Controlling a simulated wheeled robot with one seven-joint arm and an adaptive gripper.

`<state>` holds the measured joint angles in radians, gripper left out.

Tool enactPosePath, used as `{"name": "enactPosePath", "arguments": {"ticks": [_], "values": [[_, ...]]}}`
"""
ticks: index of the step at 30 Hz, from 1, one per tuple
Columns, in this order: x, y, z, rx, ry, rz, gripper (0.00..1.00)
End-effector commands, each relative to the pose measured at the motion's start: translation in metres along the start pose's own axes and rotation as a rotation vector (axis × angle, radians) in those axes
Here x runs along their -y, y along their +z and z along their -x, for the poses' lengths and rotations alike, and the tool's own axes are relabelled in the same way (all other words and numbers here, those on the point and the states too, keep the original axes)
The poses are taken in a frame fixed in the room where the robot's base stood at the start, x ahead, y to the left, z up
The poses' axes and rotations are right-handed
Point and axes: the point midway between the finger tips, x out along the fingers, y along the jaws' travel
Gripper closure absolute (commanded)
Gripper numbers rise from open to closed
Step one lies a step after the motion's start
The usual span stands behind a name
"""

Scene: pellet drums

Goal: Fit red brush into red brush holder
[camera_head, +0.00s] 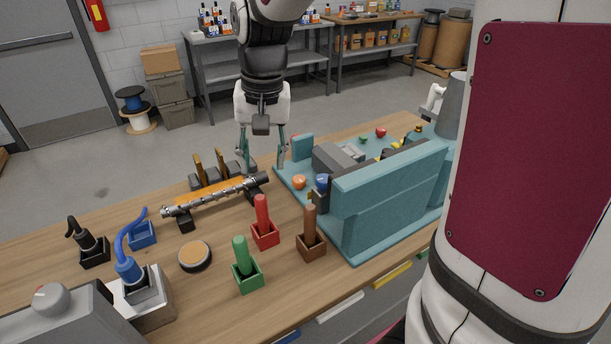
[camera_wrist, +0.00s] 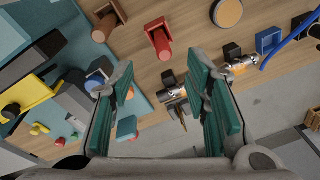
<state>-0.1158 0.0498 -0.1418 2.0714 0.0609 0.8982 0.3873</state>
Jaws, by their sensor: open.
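The red brush (camera_head: 262,209) stands upright with its lower end inside the square red brush holder (camera_head: 265,240) near the middle of the table. In the wrist view the red brush (camera_wrist: 162,45) and red brush holder (camera_wrist: 153,26) show at the top, beyond the fingertips. How deep the brush sits is hidden by the holder walls. My gripper (camera_head: 262,162) is open and empty, above the table's far side, behind the red brush and apart from it. In the wrist view its green-padded fingers (camera_wrist: 160,72) are spread wide with nothing held between them.
A green brush (camera_head: 241,252) and a brown brush (camera_head: 310,222) stand in holders nearby. A metal rod (camera_head: 215,195) on supports lies left of my gripper. A teal fixture (camera_head: 390,196) stands at right. A round tin (camera_head: 195,256) sits on the wooden table (camera_head: 210,297).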

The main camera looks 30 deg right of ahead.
Motion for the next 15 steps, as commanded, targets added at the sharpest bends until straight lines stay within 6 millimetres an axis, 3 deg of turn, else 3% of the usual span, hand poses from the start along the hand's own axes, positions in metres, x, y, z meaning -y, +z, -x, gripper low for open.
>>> {"name": "enactPosePath", "arguments": {"ticks": [1, 6, 15], "values": [[-0.005, 0.013, 0.018, -0.031, -0.021, 0.035, 0.57], [-0.024, 0.055, 0.059, -0.123, -0.06, 0.16, 0.57], [-0.058, 0.128, 0.093, -0.296, -0.066, 0.366, 0.57]]}}
